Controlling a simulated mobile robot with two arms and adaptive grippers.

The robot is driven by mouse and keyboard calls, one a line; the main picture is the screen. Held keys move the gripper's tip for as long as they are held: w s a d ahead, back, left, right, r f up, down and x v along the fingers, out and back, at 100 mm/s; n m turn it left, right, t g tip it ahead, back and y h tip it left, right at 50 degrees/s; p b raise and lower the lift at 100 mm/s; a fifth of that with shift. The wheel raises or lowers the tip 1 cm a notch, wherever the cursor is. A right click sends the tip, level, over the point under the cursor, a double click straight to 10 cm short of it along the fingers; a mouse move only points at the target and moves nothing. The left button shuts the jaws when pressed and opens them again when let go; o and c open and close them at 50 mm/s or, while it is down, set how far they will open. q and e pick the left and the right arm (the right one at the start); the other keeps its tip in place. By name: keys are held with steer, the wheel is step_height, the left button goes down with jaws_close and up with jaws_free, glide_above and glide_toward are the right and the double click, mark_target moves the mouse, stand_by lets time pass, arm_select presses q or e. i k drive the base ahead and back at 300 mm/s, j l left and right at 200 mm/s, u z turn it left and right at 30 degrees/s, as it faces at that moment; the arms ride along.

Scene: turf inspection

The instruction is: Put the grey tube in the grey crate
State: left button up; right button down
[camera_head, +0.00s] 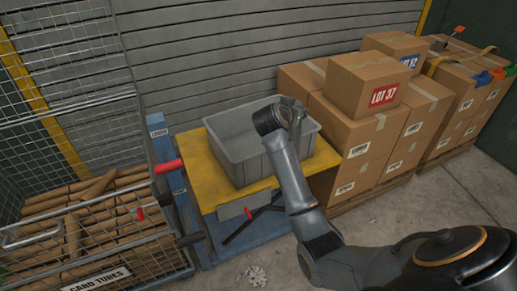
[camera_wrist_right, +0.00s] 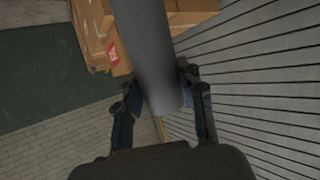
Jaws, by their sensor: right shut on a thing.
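The grey tube (camera_wrist_right: 148,50) is held between the fingers of my right gripper (camera_wrist_right: 160,86) in the right wrist view. It runs from the top edge of that view down to an end between the fingers. The grey crate (camera_head: 252,168) stands upright on a yellow-topped stand in the head view. My right arm reaches up from the lower right, and its far end is in front of the crate's right part. I cannot make out the tube clearly in the head view. My arm hides part of the crate's inside. My left gripper is not in view.
The yellow-topped stand (camera_head: 208,194) has a blue base. A wire cage of card tubes (camera_head: 100,235) is on the left. Stacked cardboard boxes (camera_head: 350,130) stand close on the right. A grey shutter (camera_head: 215,60) is behind. Bare floor shows in front.

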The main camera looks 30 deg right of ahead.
mark_target(253, 150)
steer(key=i, duration=0.9)
